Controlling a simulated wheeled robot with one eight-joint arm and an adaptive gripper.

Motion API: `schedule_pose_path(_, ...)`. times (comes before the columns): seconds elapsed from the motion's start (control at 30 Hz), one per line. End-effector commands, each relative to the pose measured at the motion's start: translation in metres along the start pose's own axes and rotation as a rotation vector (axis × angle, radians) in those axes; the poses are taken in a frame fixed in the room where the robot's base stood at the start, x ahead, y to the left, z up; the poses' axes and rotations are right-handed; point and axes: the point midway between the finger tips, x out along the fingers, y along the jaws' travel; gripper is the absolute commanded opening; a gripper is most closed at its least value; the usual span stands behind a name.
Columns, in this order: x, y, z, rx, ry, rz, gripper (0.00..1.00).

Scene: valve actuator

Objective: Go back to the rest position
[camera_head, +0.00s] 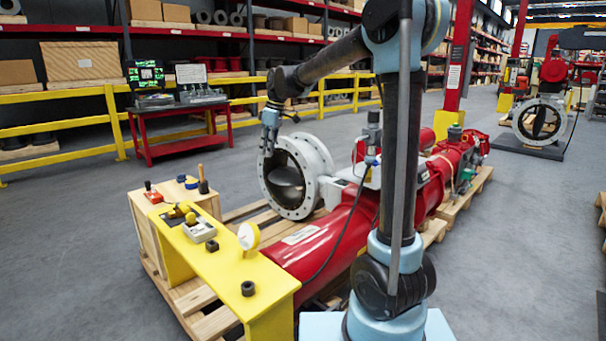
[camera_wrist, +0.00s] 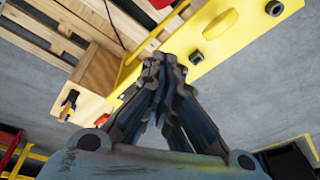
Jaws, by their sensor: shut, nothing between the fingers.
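My gripper (camera_head: 268,143) hangs fingers down from my raised arm in the head view, beside the near rim of the grey butterfly valve (camera_head: 312,165). It seems clear of the rim, though the gap is hard to judge. In the wrist view my gripper (camera_wrist: 165,62) is shut and empty, its fingertips meeting in front of the yellow bracket (camera_wrist: 240,22). The red valve actuator (camera_head: 325,235) lies on a pallet behind the bracket, partly hidden by my own arm.
A red cart (camera_head: 180,132) stands by the yellow railing (camera_head: 60,128). The grey floor at the left is clear.

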Motion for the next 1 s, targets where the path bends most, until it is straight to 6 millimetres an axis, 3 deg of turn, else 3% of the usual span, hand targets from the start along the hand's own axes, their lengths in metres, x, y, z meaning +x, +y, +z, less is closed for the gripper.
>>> schedule_pose_path(0.03,-0.005,-0.004,0.019,0.038,-0.002,0.010,0.00)
schedule_pose_path(0.2,-0.017,-0.020,0.074,0.170,-0.008,0.042,0.00)
schedule_pose_path(0.5,-0.023,-0.058,0.168,0.404,-0.015,0.100,0.00)
schedule_pose_path(0.77,-0.013,-0.098,0.243,0.607,-0.016,0.151,0.00)
schedule_pose_path(1.0,0.009,-0.137,0.307,0.793,-0.014,0.198,0.00)
